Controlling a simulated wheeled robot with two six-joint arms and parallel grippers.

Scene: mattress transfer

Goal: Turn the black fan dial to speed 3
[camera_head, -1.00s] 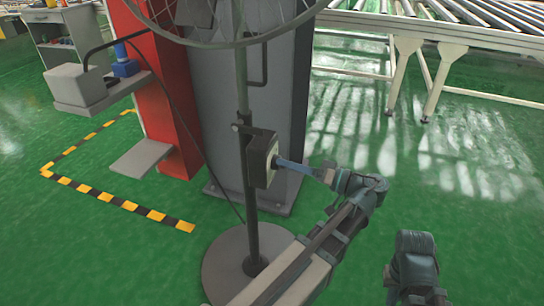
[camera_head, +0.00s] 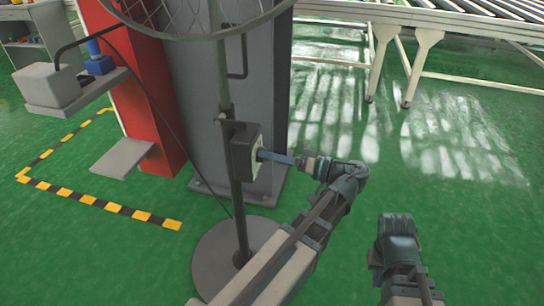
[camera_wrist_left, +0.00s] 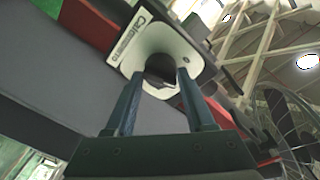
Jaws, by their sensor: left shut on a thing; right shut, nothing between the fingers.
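The fan's control box (camera_head: 245,152) is mounted on the fan pole (camera_head: 236,190), with its pale face turned right. In the left wrist view, the pale oval panel (camera_wrist_left: 184,48) surrounds the black dial (camera_wrist_left: 160,70). My left gripper (camera_head: 266,156) reaches the box from the right, and its two blue-grey fingers are shut on the dial. The left gripper also shows in the left wrist view (camera_wrist_left: 156,88). The dial's speed marks cannot be read. My right gripper (camera_head: 395,228) is low at the right, away from the fan, shut and empty; its fingertips are hard to make out.
The fan's wire cage (camera_head: 205,25) is above and its round base (camera_head: 215,262) stands on the green floor. A grey and red column (camera_head: 190,90) stands close behind the pole. A roller conveyor (camera_head: 400,22) is at the back right. Floor at right is clear.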

